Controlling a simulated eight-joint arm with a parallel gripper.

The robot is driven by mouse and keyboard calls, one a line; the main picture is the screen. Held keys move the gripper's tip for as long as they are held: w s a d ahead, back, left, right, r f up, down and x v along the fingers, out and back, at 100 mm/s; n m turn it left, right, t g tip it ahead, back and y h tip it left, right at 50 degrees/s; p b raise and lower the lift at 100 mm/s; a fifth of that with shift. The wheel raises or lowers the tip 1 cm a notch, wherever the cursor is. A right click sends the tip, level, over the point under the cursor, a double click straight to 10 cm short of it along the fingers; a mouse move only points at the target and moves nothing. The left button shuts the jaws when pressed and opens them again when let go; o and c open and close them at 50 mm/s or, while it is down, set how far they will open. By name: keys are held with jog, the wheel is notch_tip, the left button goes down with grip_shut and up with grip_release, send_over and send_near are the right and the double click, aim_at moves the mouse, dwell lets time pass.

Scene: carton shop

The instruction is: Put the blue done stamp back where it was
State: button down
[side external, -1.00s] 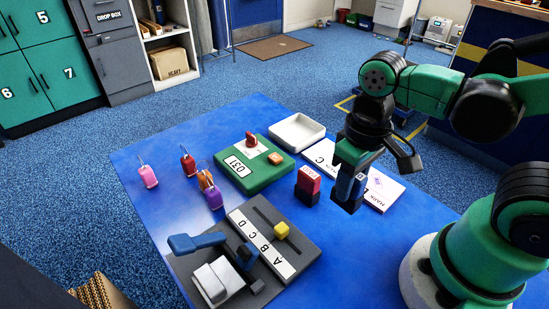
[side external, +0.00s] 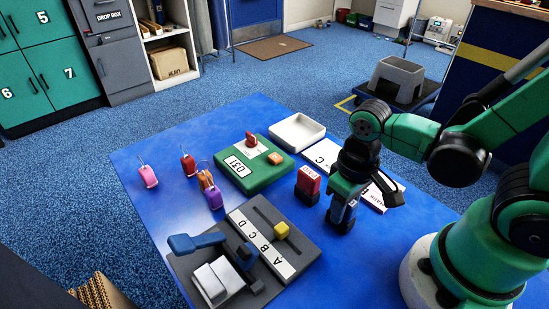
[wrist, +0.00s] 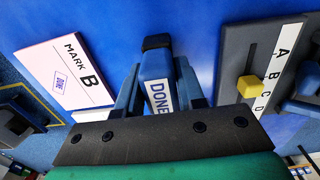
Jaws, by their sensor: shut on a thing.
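The blue done stamp (side external: 349,212) is upright in my gripper (side external: 345,207), right of the red stamp (side external: 308,181) in the side view. In the wrist view, the DONE label of the blue stamp (wrist: 158,96) faces the camera, and my gripper (wrist: 157,82) has a finger on each side of it. The stamp's black base is at or just above the blue table (side external: 140,176); I cannot tell if it touches. The MARK B card (wrist: 68,72) bears a DONE mark in the wrist view.
The grey slider board (side external: 180,264) with letters A to D and a yellow knob (side external: 281,230) is left of the stamp. Bare table surrounds the stamp.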

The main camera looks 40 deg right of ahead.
jog(key=c, duration=0.5)
grip_release()
jog(key=shift+f, duration=0.15)
jog(key=shift+c, duration=0.2)
notch_tip(320, 180, up, 12)
jog(key=shift+f, duration=0.1)
jog(key=w+d+t, duration=0.3)
jog(key=w+t, duration=0.4)
jog(key=shift+w+d+f, duration=0.15)
jog(key=shift+f, duration=0.2)
